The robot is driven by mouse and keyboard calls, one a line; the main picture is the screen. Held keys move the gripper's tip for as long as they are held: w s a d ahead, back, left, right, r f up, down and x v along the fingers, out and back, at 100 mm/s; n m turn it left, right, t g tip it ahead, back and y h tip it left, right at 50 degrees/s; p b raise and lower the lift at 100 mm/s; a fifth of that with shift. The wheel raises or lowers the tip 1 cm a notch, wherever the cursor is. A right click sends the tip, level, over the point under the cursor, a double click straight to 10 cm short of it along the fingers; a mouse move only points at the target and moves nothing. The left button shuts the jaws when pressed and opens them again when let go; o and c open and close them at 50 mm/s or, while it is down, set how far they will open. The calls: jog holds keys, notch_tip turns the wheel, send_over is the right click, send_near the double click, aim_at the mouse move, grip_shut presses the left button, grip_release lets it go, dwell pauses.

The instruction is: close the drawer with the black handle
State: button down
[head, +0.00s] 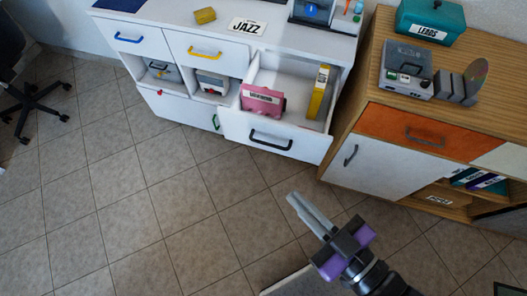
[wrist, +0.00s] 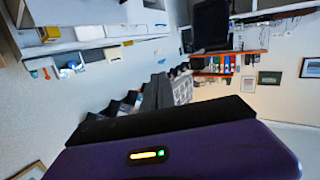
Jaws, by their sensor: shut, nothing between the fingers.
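The drawer with the black handle (head: 274,160) is pulled open from the white cabinet in the head view. Its black handle (head: 270,141) is on the front panel. A pink box (head: 263,100) and a yellow binder (head: 319,92) stand inside the drawer. My gripper (head: 304,209) is in front of the drawer, below and to the right of the handle in the picture, and apart from it. Its fingers are together with nothing between them. In the wrist view, the purple gripper body fills the bottom; the drawer cannot be made out there.
A wooden cabinet (head: 345,128) with an orange drawer (head: 413,133) stands close on the right. Drawers with blue (head: 128,38) and yellow (head: 204,53) handles are in the white cabinet. An office chair (head: 32,100) is at far left. Tiled floor (head: 150,220) in front is clear.

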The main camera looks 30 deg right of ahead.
jog(key=w+a+f+n+g+h+b, duration=0.1)
jog(key=w+a+f+n+b, duration=0.45)
jog(key=f, duration=0.45)
jog(key=w+a+f+n+g+h+b, duration=0.1)
jog(key=w+a+f+n+b, duration=0.35)
jog(key=f+n, duration=0.35)
jog(key=w+a+f+n+g+b, duration=0.1)
jog(key=w+a+f+n+b, duration=0.4)
jog(key=f, duration=0.6)
jog(key=n+h, duration=0.6)
jog(key=h, duration=0.8)
send_near(266, 139)
jog(key=shift+m, duration=0.25)
jog(key=b+x, duration=0.2)
jog(key=x, duration=0.4)
jog(key=shift+w+d, duration=0.3)
jog(key=shift+d, duration=0.05)
